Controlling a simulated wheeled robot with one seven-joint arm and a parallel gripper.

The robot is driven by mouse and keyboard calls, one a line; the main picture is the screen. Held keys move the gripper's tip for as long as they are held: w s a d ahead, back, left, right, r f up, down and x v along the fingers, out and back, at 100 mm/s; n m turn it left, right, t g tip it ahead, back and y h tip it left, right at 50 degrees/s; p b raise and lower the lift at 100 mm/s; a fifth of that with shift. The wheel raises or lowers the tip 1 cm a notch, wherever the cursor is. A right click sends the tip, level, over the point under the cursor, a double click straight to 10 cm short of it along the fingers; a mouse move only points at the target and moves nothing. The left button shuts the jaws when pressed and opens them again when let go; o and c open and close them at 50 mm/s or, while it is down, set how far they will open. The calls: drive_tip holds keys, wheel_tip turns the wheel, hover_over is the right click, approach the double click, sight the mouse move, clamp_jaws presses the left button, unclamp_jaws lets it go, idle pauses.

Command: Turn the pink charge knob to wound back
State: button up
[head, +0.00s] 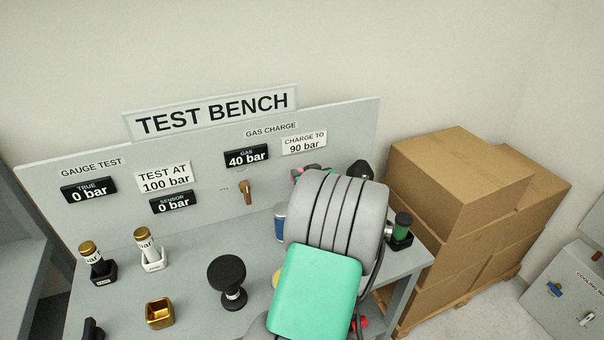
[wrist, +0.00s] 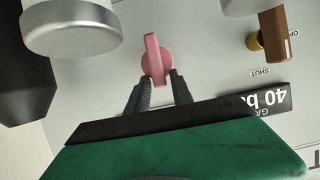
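The pink charge knob (wrist: 156,58) shows in the wrist view on the grey panel, a round base with a raised bar running nearly up and down the picture. My gripper (wrist: 162,78) has its two dark fingers apart, one on each side of the bar's lower end. I see gaps between the fingers and the bar; whether either touches the knob's round base I cannot tell. In the head view my grey and green arm hides most of the knob's area, with only a small pink patch (head: 297,173) showing at its upper left edge.
A brown lever (head: 246,192) stands on the panel left of my arm; the gas display (head: 246,156) above reads 40 bar and the sign (head: 304,142) reads charge to 90 bar. A silver cylinder (wrist: 70,30) is close by in the wrist view. Cardboard boxes (head: 450,190) stand right.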

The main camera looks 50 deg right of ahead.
clamp_jaws()
drive_tip(key=shift+b, duration=0.3)
drive_tip(key=shift+s+d+f+m+t+y+b, duration=0.25)
drive_tip(key=shift+m+t+y+b, duration=0.2)
drive_tip(key=shift+m+b, duration=0.35)
drive_tip(key=shift+s+d+m+t+y+b, duration=0.1)
drive_tip(key=shift+d+m+t+y+b, duration=0.3)
drive_tip(key=shift+m+b, duration=0.45)
drive_tip(key=shift+s+d+f+m+t+y+b, duration=0.2)
drive_tip(key=shift+m+t+y+b, duration=0.3)
drive_tip(key=shift+m, duration=0.45)
drive_tip(key=shift+o, duration=1.4)
unclamp_jaws()
